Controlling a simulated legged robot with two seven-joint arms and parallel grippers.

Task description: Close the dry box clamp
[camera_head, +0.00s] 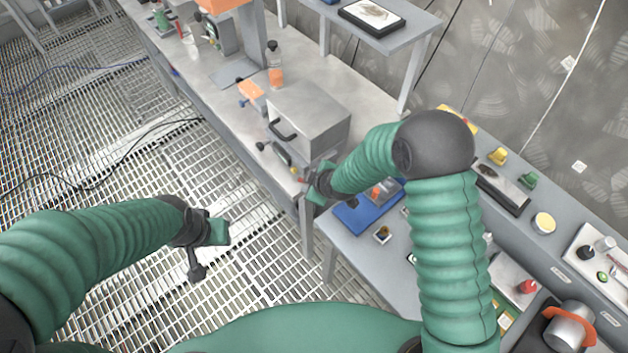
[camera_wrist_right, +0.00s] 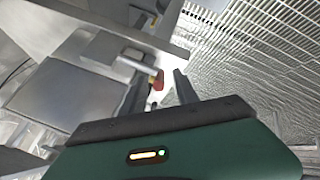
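The dry box (camera_head: 308,118) is a grey metal box with a black handle on its front, standing on the bench. A clamp (camera_head: 284,154) sits low at its front, with a small red part near my right gripper. In the right wrist view, the red tip of a metal lever (camera_wrist_right: 157,80) lies between and just beyond my right gripper's fingers (camera_wrist_right: 160,92). These fingers stand apart; contact is not visible. In the head view, my right gripper (camera_head: 308,182) is at the bench's near edge. My left gripper (camera_head: 206,258) hangs over the grating floor, away from the box; its opening is unclear.
A bottle with orange contents (camera_head: 274,66) and an orange-topped tool (camera_head: 250,92) stand left of the box. A blue tray (camera_head: 368,210) lies on the lower table right of the gripper. The grating floor (camera_head: 130,200) is mostly open.

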